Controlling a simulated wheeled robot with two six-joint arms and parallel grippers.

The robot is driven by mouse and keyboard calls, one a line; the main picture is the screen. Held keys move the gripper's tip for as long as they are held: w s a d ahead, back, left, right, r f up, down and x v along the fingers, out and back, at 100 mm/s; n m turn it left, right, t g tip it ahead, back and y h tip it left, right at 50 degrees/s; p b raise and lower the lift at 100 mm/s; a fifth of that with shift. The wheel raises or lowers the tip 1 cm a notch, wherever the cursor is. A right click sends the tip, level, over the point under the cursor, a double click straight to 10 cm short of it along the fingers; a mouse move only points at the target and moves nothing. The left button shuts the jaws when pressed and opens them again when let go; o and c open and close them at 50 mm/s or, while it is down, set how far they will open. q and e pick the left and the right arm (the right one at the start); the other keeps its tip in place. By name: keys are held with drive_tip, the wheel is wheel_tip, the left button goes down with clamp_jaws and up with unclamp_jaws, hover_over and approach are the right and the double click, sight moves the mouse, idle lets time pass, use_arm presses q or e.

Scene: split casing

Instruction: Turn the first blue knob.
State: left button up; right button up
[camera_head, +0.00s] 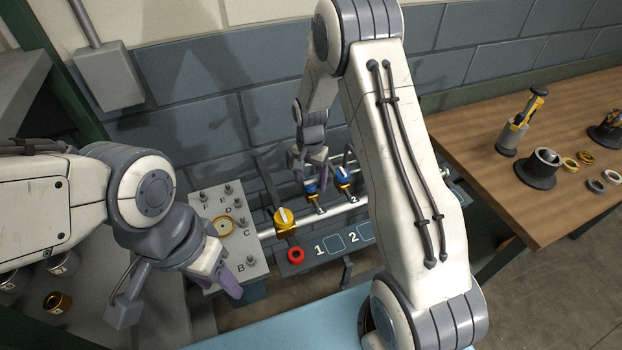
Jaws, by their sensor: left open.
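The blue knob labelled 1 (311,187) sits on a valve on the pipe, above the panel with the printed numbers. A second blue knob, labelled 2 (343,174), is just to its right. My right gripper (309,170) points down right at the first blue knob, with its fingers partly covering it. The view is too small to tell whether its fingers touch the knob or are closed on it. My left gripper (227,276) is open and empty, over the lower part of the grey lettered panel, away from the knobs.
A yellow knob (284,217) and a red button (295,255) are left of the blue knobs. The grey panel (206,216) carries several lettered switches. A wooden table (478,130) at right holds a yellow-handled tool (520,123) and rings.

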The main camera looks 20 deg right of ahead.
sight(310, 181)
wheel_tip(310, 181, up, 10)
drive_tip(key=b, duration=0.2)
drive_tip(key=shift+r, duration=0.25)
idle(0.5)
drive_tip(key=s+a+r+n, duration=0.3)
drive_tip(key=s+a+n, duration=0.1)
drive_tip(key=s+a, duration=0.2)
drive_tip(key=s+a+r+n, duration=0.3)
drive_tip(key=s+a+n, duration=0.1)
drive_tip(key=s+a, duration=0.3)
drive_tip(key=s+a+n+y, duration=0.1)
drive_tip(key=s+n, duration=0.7)
drive_tip(key=s, duration=0.8)
drive_tip(key=shift+s+a+r, duration=0.3)
drive_tip(key=shift+s+a, duration=0.05)
drive_tip(key=shift+a, duration=0.35)
